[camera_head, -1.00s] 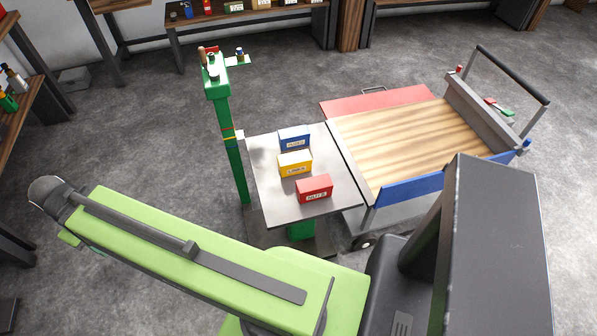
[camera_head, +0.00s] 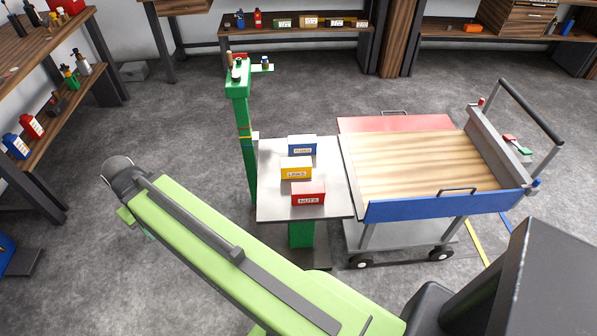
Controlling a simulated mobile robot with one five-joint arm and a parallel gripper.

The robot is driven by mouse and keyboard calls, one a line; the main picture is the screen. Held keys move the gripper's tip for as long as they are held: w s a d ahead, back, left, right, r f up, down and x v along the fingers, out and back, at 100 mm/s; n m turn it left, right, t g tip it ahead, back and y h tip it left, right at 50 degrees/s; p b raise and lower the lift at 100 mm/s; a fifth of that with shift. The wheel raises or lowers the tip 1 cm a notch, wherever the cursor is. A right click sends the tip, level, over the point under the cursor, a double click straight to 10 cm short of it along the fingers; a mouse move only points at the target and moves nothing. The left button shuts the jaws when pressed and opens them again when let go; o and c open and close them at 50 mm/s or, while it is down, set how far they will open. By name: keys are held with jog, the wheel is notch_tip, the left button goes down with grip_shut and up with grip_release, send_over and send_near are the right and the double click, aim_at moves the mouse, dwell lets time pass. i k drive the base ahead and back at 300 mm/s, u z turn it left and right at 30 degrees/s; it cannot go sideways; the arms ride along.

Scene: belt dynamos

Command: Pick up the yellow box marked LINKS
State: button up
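The yellow box (camera_head: 296,168) marked LINKS sits in the middle of a small grey table (camera_head: 275,205) on a green post. A blue box (camera_head: 302,145) stands just behind it. A red box (camera_head: 308,194) marked NUTS stands in front of it. My green arm reaches from the bottom of the picture up to the left, ending at a dark rounded joint left of the table. My gripper's fingers do not show, so I cannot see whether they hold anything. The yellow box stands free of the arm.
A green post (camera_head: 246,150) with small items on top rises at the table's left edge. A cart with a wooden deck (camera_head: 420,165) and blue front panel (camera_head: 445,205) adjoins the table's right. Shelves with bottles (camera_head: 30,127) stand at left. Floor between is clear.

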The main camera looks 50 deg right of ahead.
aim_at(292, 167)
jog(key=z, duration=0.05)
jog(key=i, duration=0.9)
jog(key=u, duration=0.05)
